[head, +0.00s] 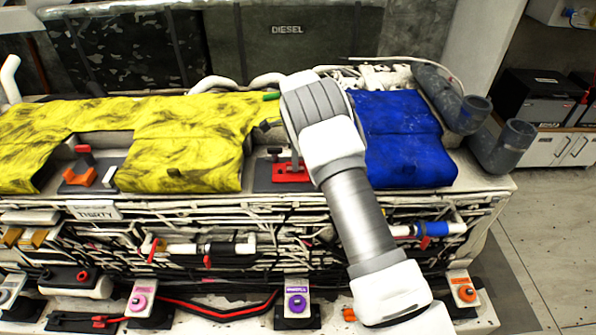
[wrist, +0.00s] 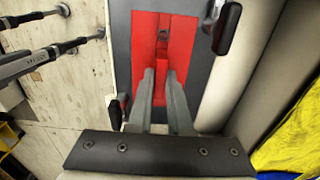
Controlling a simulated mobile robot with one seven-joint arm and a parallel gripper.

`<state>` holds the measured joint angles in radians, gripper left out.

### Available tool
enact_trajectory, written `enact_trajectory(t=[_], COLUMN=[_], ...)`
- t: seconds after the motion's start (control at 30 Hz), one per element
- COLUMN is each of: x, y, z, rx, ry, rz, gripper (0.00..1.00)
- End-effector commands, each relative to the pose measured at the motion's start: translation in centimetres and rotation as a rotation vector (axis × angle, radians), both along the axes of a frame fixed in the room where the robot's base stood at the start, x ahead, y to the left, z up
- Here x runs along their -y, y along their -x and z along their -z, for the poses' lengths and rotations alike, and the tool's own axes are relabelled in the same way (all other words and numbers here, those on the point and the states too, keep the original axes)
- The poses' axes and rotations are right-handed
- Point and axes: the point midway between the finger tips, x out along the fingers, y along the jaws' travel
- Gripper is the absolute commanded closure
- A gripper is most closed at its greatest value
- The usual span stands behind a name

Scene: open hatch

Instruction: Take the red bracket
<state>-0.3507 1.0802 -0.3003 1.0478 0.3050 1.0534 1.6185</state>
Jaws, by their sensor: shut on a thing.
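The red bracket (head: 291,173) sits in a dark recess on top of the machine, between the yellow cover and my arm. In the wrist view the red bracket (wrist: 143,40) has a flat plate and a raised middle part, set on a dark grey panel. My gripper (wrist: 162,76) reaches down to it, with its two fingers close together on the raised middle part. The fingertips' contact is partly hidden. In the head view my arm hides most of my gripper.
A yellow cover (head: 190,143) lies left of the bracket and a blue cover (head: 404,138) right of my arm. An orange bracket (head: 80,177) sits in another recess at left. In the wrist view a black handle (wrist: 228,28) stands close to the right of the bracket.

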Motion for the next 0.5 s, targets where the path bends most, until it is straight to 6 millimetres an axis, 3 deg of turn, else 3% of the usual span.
enact_trajectory(t=[0.5], x=[-0.01], y=[-0.06], z=[-0.77], rx=[0.002], ry=[0.0], rz=[0.0], gripper=[1.0])
